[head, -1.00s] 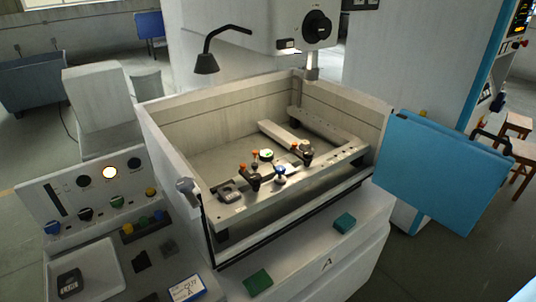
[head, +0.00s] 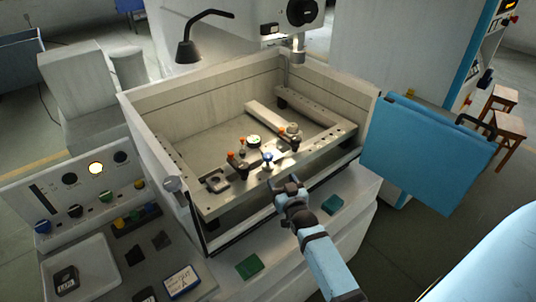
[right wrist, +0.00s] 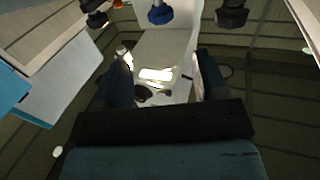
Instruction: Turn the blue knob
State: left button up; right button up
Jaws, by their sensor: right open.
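A blue knob (head: 267,158) stands on the metal fixture bar (head: 321,147) inside the open machine tank, between two dark clamps with orange tops. It also shows at the top middle of the right wrist view (right wrist: 160,13). Another blue knob (head: 42,227) is on the control panel at the left. My right gripper (head: 286,184) is over the tank's front edge, just in front of the blue knob on the bar. My left gripper is not in view.
The tank's walls (head: 150,150) rise around the fixture. A blue door panel (head: 425,150) stands open at the right. A black lamp (head: 188,48) hangs at the back left, and a machine head (head: 290,15) is above. Green blocks (head: 250,266) lie in front.

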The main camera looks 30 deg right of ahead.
aim_at(269, 160)
jog(key=b+x, duration=0.6)
jog(key=x, duration=0.6)
jog(key=shift+a+f, duration=0.1)
jog(key=shift+f, duration=0.1)
jog(key=shift+w+r+b, duration=0.1)
jog(key=shift+w+b, duration=0.25)
jog(key=shift+w, duration=0.1)
jog(key=c, duration=0.9)
jog(key=shift+c, duration=0.2)
